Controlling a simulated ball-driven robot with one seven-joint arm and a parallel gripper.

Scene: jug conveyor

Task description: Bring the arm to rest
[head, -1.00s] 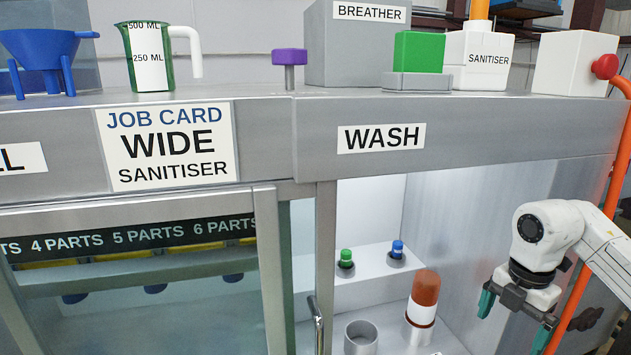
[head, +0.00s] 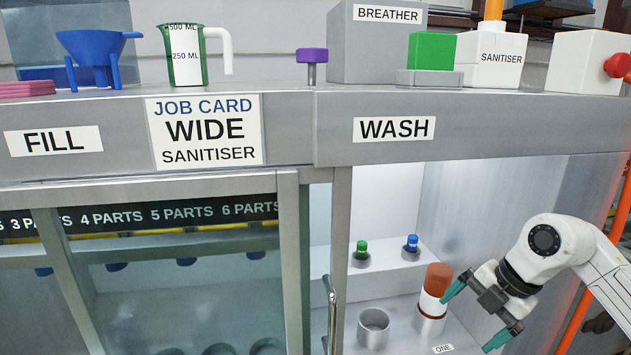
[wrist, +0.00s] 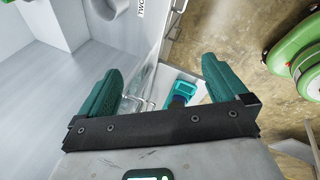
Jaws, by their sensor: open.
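My gripper (head: 482,315) is at the lower right of the head view, in front of the right side of the wash bay. Its two teal fingers are spread apart with nothing between them. In the head view one fingertip overlaps the edge of a brown-topped bottle with a white band (head: 437,290); I cannot tell whether they touch. In the wrist view the open fingers (wrist: 155,85) frame a teal and blue item (wrist: 183,92) in a pale tray or bin beyond them, apart from the fingers.
The wash bay holds an empty grey cup (head: 373,328), a green-capped item (head: 362,252) and a blue-capped item (head: 411,246). A metal door handle (head: 330,315) stands at its left. Green round objects (wrist: 295,62) are at the right of the wrist view.

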